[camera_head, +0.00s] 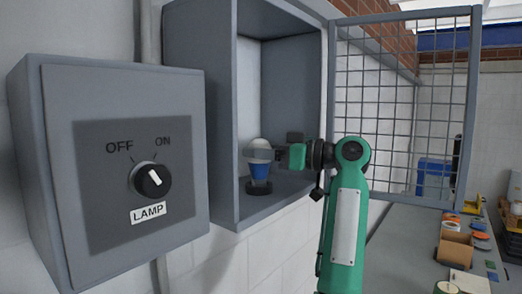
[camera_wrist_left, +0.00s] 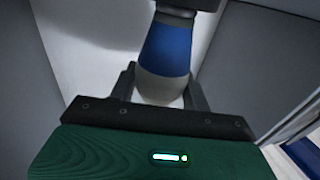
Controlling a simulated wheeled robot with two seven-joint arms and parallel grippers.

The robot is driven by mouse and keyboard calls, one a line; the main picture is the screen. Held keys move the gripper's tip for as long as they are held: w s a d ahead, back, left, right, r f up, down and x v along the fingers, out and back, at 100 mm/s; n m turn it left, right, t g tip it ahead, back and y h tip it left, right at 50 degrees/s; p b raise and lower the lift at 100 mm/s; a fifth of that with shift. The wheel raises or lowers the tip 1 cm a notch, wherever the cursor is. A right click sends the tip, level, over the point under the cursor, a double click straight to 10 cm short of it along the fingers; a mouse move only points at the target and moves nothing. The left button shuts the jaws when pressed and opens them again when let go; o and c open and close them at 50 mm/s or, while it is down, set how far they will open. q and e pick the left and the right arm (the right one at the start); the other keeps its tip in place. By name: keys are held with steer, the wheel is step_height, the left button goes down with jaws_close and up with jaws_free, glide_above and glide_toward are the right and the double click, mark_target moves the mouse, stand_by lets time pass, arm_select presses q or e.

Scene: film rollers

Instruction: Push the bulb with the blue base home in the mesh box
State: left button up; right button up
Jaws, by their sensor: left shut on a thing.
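The bulb with the blue base (camera_head: 259,169) stands upright in the open mesh box (camera_head: 228,120), with its pale glass on top and its blue base below. Its lower end meets a dark round socket (camera_head: 258,188) on the box floor; I cannot tell how deep it sits. My left gripper (camera_head: 264,154) reaches in from the right and is shut on the bulb's glass. In the left wrist view the gripper (camera_wrist_left: 162,85) has one finger on each side of the glass, and the blue base (camera_wrist_left: 167,47) points to the dark socket (camera_wrist_left: 187,4). My right gripper is not in view.
The mesh door (camera_head: 400,110) stands open to the right of the box, behind my arm. A grey switch box (camera_head: 125,85) with a LAMP knob (camera_head: 151,180) is at the left. A bench (camera_head: 405,235) with containers and small parts runs along the right.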

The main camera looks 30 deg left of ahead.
arm_select(q)
steer(key=shift+o, duration=0.2)
steer(key=shift+f, duration=0.7)
stand_by(0.9)
steer(key=o, duration=1.1)
steer(key=shift+c, duration=0.2)
steer(key=o, duration=0.6)
steer(key=shift+r, duration=0.15)
steer(key=shift+c, duration=0.2)
steer(key=shift+r, duration=0.1)
steer(key=shift+r+p, duration=0.3)
steer(key=shift+r, duration=3.1)
